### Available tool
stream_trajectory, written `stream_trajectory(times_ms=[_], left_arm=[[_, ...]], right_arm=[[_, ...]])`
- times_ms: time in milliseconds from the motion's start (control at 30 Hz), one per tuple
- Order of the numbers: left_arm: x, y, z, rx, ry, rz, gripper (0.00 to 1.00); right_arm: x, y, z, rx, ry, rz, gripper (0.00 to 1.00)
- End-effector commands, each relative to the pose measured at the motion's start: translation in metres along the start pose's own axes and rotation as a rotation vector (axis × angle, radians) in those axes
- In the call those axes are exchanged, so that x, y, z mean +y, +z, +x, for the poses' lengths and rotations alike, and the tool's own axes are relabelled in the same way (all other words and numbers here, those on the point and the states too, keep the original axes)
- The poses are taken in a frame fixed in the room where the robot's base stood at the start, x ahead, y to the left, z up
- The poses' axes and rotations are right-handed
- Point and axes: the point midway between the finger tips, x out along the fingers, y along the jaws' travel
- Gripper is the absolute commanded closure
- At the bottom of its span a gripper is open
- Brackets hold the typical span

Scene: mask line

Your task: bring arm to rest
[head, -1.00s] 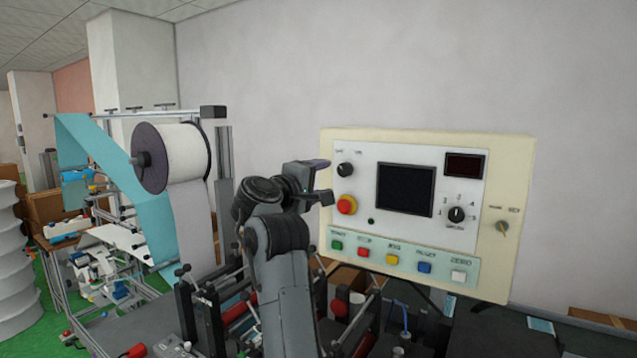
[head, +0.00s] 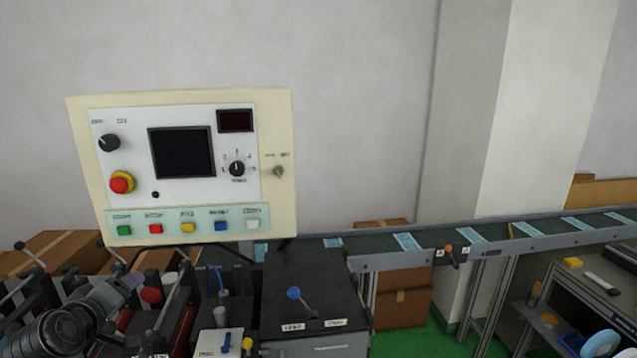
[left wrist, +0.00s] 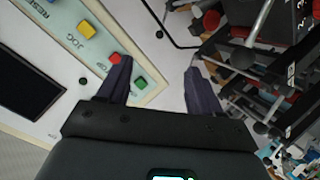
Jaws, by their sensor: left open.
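My left arm (head: 62,318) shows at the lower left of the head view, below the control panel (head: 275,150). Its fingertips are not clear there. In the left wrist view my left gripper (left wrist: 157,80) is open, its two dark fingers apart with nothing between them. The panel also fills the upper left of the wrist view (left wrist: 25,125), with its green button (left wrist: 140,83) close beside the left finger in the picture. I cannot tell whether the finger touches the panel. My right gripper is in neither view.
Machine levers and rods (head: 170,300) stand below the panel, near my left arm. A black box (head: 305,290) with a blue-knobbed lever stands right of them. A conveyor (head: 380,262) carrying blue sheets runs right. A bench (head: 590,290) stands at the far right.

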Motion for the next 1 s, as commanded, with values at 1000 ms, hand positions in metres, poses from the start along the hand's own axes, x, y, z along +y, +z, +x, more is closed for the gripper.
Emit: stream_trajectory(times_ms=[1000], left_arm=[[-0.229,0.405,-0.243,-0.938,-0.109,1.02,0.35]], right_arm=[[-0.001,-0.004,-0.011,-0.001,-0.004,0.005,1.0]])
